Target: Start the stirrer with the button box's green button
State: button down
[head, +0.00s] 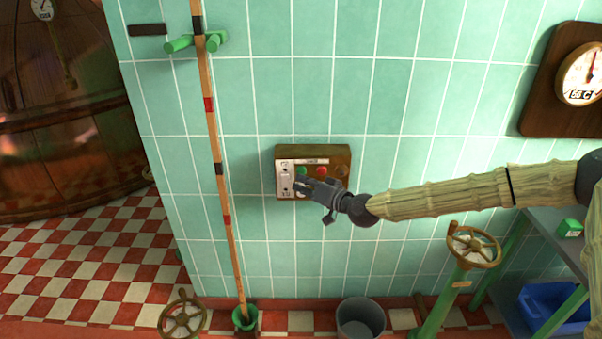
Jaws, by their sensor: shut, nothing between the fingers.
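The button box (341,156) is a brown box on the green tiled wall, with a pale label plate on its left part. Its green button (302,171) shows just above my gripper, left of a red button (322,171). A dark round knob or button (342,171) sits further right. My gripper (299,184) is shut and empty, in front of the box's lower left part, with its fingertips just below the green button in the picture. I cannot tell whether it touches the box. My gripper hides part of the box's lower face. No stirrer can be made out.
A copper kettle (70,120) stands at the left. A banded pole (212,140) leans in green wall hooks, its foot in a green cup (245,318). Handwheels (474,247), a grey bucket (361,318) and a shelf with a blue bin (553,306) stand below. A gauge (581,75) hangs right.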

jog(key=shift+w+f+b, duration=0.1)
jog(key=shift+w+b, duration=0.2)
jog(key=shift+b, duration=0.25)
jog(key=shift+w+b, duration=0.5)
jog(key=shift+w, duration=0.05)
dwell(1.3)
jog(key=shift+s, duration=0.9)
jog(key=shift+s+p, duration=0.6)
jog(key=shift+s, duration=1.9)
